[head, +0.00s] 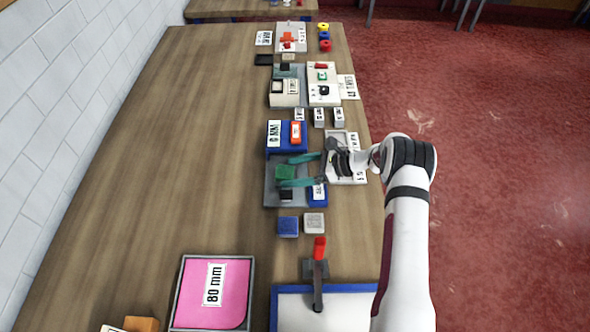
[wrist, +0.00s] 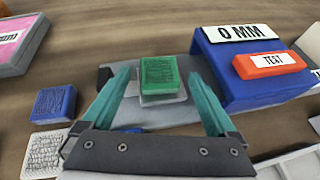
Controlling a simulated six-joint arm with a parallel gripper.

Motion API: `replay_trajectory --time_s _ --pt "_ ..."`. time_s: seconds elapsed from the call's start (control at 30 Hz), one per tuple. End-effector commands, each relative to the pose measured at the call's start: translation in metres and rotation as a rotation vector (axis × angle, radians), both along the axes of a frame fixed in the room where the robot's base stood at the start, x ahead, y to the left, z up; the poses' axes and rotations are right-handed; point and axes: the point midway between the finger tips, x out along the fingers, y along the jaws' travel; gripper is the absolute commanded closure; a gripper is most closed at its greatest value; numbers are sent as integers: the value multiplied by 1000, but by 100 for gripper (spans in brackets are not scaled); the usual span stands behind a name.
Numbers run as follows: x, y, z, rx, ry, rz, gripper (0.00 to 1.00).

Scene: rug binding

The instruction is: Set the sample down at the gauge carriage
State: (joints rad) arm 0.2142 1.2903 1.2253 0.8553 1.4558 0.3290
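A green textured square sample (head: 285,173) sits on a small light-grey pad, the likely gauge carriage (wrist: 160,99), over the grey gauge base (head: 271,194). The green sample also shows in the wrist view (wrist: 159,72). My gripper (head: 294,171) is open, its two teal fingers on either side of the sample with a visible gap to each. In the wrist view, the gripper (wrist: 163,100) holds nothing. The blue gauge housing (wrist: 245,68) carries a "0 MM" display (wrist: 248,32) and an orange "TEST" button (wrist: 268,64).
A blue sample (head: 288,226) and a grey sample (head: 314,223) lie in front of the gauge. The table's left side (head: 170,150) is mostly clear.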

Motion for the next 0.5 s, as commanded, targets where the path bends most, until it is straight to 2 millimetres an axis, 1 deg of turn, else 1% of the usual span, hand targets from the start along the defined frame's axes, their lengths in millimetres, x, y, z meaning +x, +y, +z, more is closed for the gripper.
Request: replay_trajectory --time_s 0.27,0.33,0.37,0.43,0.5 --pt "0 0 1 1 -1 -1 2" --pt "0 -5 3 0 -2 -1 2" --pt "0 -9 5 0 -2 -2 2" --pt "-3 -23 12 1 -2 -5 2" --pt "-6 -41 21 2 -3 -6 2"
